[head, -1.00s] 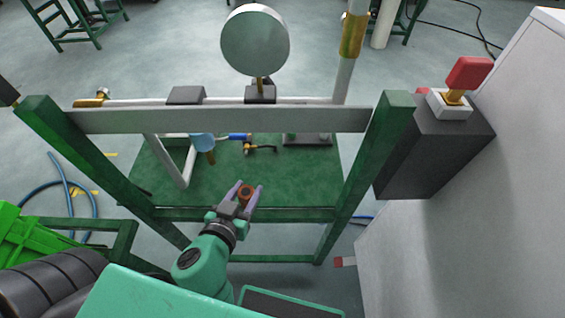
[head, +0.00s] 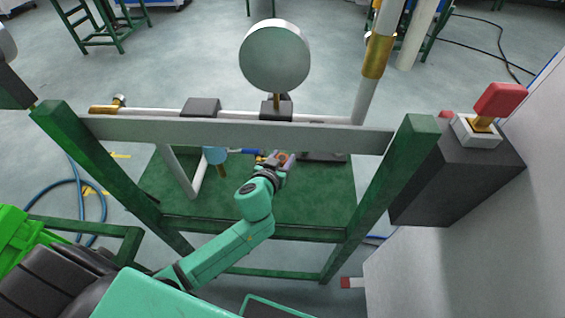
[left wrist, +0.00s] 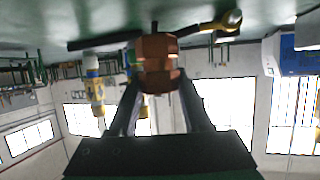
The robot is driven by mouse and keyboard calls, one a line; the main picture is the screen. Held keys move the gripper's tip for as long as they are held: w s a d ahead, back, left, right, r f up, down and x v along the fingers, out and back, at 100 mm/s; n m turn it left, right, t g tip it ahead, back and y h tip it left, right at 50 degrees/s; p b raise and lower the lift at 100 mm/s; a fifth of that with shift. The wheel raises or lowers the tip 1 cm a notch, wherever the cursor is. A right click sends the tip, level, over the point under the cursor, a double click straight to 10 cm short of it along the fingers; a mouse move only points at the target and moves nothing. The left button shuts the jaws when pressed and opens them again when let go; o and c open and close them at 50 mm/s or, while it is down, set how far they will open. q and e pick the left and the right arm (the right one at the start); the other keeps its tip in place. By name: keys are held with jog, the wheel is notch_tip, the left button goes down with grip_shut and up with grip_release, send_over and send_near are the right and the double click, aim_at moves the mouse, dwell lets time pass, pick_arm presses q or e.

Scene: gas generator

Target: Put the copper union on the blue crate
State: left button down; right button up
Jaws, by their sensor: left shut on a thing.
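My left gripper (head: 279,161) reaches forward between the green posts, over the green base of the frame. It is shut on the copper union (head: 283,157), which is small in the head view. In the left wrist view the copper union (left wrist: 158,62) is a brown, ringed piece between the two finger ends. I cannot make out a blue crate for certain in either view. My right gripper is not in view.
A grey crossbar (head: 240,132) spans the green posts just beyond the gripper. A round gauge (head: 275,55) stands behind it. Brass and blue fittings lie near the gripper.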

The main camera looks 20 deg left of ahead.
aim_at(283, 165)
pick_arm(q)
notch_tip(283, 165, down, 3)
jog(key=shift+s+f+b, duration=0.1)
jog(key=shift+b, duration=0.3)
jog(key=shift+c, duration=1.8)
grip_release()
jog(key=shift+s, duration=0.1)
